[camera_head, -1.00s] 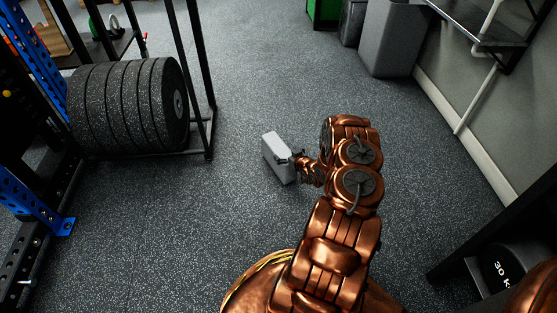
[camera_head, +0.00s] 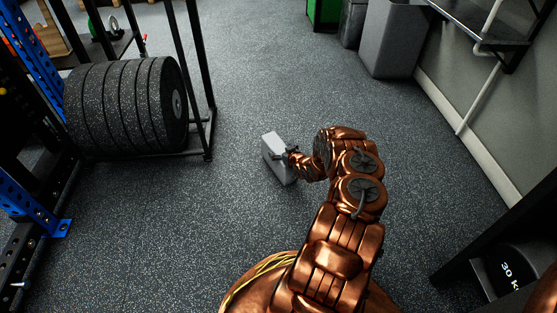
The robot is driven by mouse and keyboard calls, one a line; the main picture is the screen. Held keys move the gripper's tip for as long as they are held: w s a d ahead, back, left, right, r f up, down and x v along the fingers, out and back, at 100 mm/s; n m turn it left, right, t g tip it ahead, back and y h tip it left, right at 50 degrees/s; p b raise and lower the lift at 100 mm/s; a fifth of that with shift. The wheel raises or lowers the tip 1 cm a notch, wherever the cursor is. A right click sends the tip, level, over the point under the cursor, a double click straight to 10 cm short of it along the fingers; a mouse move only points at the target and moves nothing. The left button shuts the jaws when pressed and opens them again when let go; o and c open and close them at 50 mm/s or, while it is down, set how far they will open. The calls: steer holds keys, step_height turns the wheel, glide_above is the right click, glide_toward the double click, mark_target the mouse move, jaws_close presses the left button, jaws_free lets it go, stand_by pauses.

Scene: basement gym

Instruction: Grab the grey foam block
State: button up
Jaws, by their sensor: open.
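The grey foam block (camera_head: 275,147) stands on the dark speckled floor near the middle of the head view. It is a light grey box shape. My gripper (camera_head: 283,153) is at the block's upper right part, with a dark finger reaching across its near side. The gripper is open. Whether the fingers touch the block cannot be told, and the far finger is hidden.
A rack of black bumper plates (camera_head: 128,105) stands to the left, with a blue upright (camera_head: 30,205) nearer me. A grey bin (camera_head: 390,38) stands at the back right. A 30 kg weight (camera_head: 508,268) is at the lower right. The floor around the block is clear.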

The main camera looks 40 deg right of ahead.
steer(key=shift+c, duration=0.4)
steer(key=c, duration=1.5)
steer(key=shift+r, duration=0.1)
